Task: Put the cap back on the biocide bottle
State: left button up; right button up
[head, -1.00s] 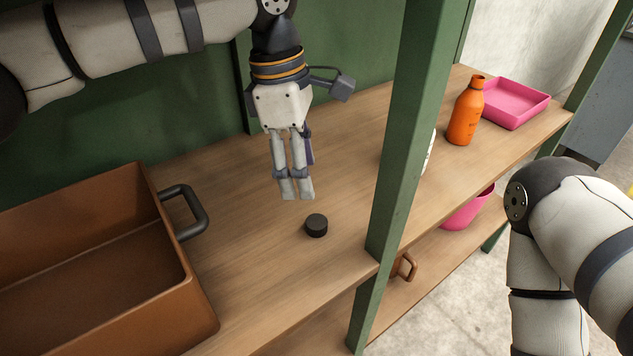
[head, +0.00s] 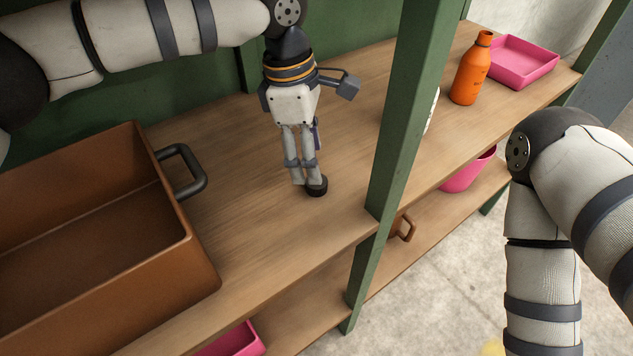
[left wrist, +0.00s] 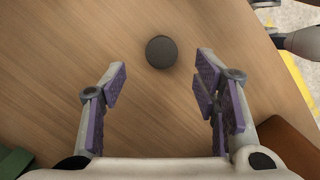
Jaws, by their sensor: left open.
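A black round cap (head: 317,188) lies on the wooden shelf and also shows in the left wrist view (left wrist: 161,52). My left gripper (head: 305,182) points down at the cap and partly covers it in the head view. In the left wrist view the left gripper (left wrist: 162,72) is open and empty, with the cap ahead of and roughly between its fingertips. An orange bottle (head: 470,72) stands upright on the shelf beyond the green post, its narrow neck bare of a dark cap. I cannot read its label. My right gripper is out of view.
A green post (head: 400,110) stands between the cap and the bottle. A brown crate (head: 205,265) with a dark handle is at left. A pink tray (head: 525,62) lies behind the bottle. A white object (head: 433,112) is mostly hidden by the post. A pink container (head: 468,176) is below.

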aim_at(316, 191)
pick_arm(q)
jog(key=f, duration=0.3)
jog(key=d+f, duration=0.1)
jog(key=f, duration=0.1)
jog(key=shift+s, duration=0.15)
jog(key=c, duration=0.8)
